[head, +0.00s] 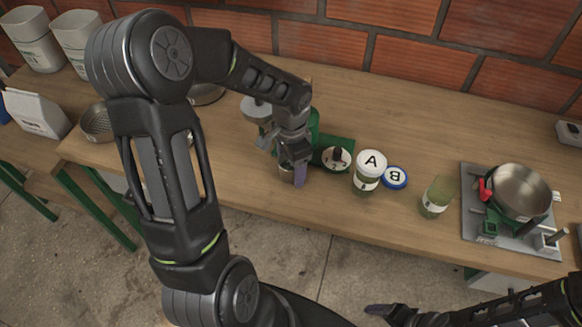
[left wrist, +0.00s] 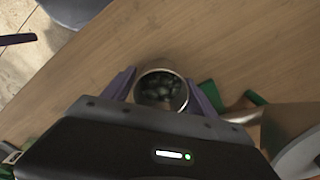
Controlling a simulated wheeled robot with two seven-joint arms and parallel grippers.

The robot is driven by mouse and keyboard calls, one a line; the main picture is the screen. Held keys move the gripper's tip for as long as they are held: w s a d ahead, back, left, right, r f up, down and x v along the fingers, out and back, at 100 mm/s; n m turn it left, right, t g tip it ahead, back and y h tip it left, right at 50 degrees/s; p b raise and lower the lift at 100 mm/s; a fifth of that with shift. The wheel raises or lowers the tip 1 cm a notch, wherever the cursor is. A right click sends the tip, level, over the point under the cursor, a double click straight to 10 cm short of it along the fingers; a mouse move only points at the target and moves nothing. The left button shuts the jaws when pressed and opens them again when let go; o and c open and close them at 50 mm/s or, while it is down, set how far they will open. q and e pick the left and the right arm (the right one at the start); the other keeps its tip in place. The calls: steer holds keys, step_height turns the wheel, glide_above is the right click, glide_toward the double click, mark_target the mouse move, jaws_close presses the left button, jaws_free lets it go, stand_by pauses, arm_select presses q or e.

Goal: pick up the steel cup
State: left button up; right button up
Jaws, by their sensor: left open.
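The steel cup (left wrist: 137,91) is a small round cup with a thin bright rim in the left wrist view. Dark lumps show inside it. In the head view it is mostly hidden by my left gripper (head: 292,174), at the front of the table by the green machine (head: 313,127). My left gripper points down over the cup, open, with a purple finger on each side; in the left wrist view (left wrist: 162,92) the cup lies between them with small gaps. My right gripper (head: 400,312) is low at the bottom edge, away from the table things; its jaws are unclear.
Right of the cup stand a jar with an A lid (head: 367,181), a blue-rimmed B lid (head: 395,177) and a greenish jar (head: 436,198). A pan (head: 520,190) sits on a burner at far right. A metal bowl (head: 97,123) is at left. The table's front edge is close.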

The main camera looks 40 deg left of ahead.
stand_by(0.4)
arm_select(q)
steer(key=c, duration=1.2)
steer(key=shift+o, duration=0.2)
steer(key=shift+r, duration=0.2)
steer(key=shift+s+r+b, duration=0.1)
steer(key=shift+s+b, duration=0.05)
steer(key=shift+b, duration=0.15)
steer(key=s+d, duration=0.1)
steer(key=s, duration=0.2)
steer(key=s+d+b, duration=0.1)
steer(key=s, duration=0.2)
steer(key=s+d+b, duration=0.1)
steer(key=s, duration=0.3)
steer(key=shift+d, duration=0.25)
steer(key=s+d+b, duration=0.2)
steer(key=s+b, duration=0.4)
steer(key=b, duration=0.3)
steer(key=shift+s+d, duration=0.2)
steer(key=shift+s, duration=0.1)
